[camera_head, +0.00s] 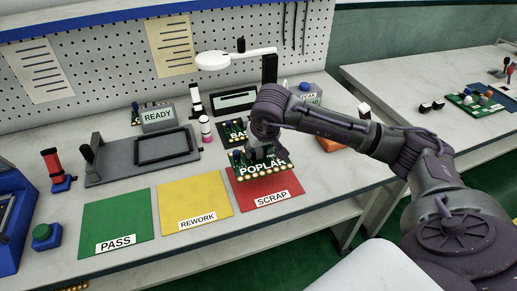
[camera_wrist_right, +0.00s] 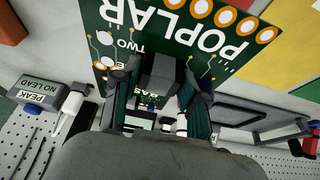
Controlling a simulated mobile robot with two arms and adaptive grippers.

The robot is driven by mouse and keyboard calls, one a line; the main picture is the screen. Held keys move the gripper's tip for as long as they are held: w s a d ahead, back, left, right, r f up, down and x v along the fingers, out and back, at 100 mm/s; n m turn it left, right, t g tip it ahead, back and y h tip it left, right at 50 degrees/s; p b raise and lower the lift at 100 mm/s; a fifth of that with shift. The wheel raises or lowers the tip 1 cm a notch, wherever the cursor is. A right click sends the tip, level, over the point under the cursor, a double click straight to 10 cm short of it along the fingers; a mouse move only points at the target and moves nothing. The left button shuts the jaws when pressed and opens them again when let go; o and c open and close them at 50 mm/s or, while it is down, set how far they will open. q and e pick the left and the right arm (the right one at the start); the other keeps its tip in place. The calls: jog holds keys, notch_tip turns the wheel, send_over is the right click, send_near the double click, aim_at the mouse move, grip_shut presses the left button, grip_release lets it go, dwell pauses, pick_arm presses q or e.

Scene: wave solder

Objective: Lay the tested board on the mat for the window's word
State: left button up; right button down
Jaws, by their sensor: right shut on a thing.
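A green board marked POPLAR (camera_head: 262,168), with gold pads along its front edge, is held by my right gripper (camera_head: 261,146). It hangs over the back part of the red SCRAP mat (camera_head: 272,189). In the wrist view the same board (camera_wrist_right: 190,35) lies across the fingers of my right gripper (camera_wrist_right: 158,85), which are shut on it. I cannot tell whether the board touches the mat. The yellow REWORK mat (camera_head: 194,203) and green PASS mat (camera_head: 116,221) lie to the left, bare. A grey box (camera_head: 158,115) reads READY. My left gripper is out of view.
A grey fixture with a dark frame (camera_head: 150,153) stands behind the mats. A red-and-black tool (camera_head: 54,167) and a blue box with a green button (camera_head: 44,235) stand at left.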

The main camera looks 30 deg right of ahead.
aim_at(260, 158)
jog(key=shift+f+b, duration=0.55)
jog(key=shift+f, duration=0.05)
notch_tip(260, 158, down, 4)
jog(key=b, duration=0.3)
jog(key=shift+r, duration=0.15)
jog(key=shift+f+b, duration=0.55)
jog(key=shift+b, duration=0.05)
jog(key=shift+f+b, duration=0.4)
jog(key=shift+f, duration=0.05)
jog(key=c, duration=0.5)
grip_release()
jog(key=shift+c, duration=0.2)
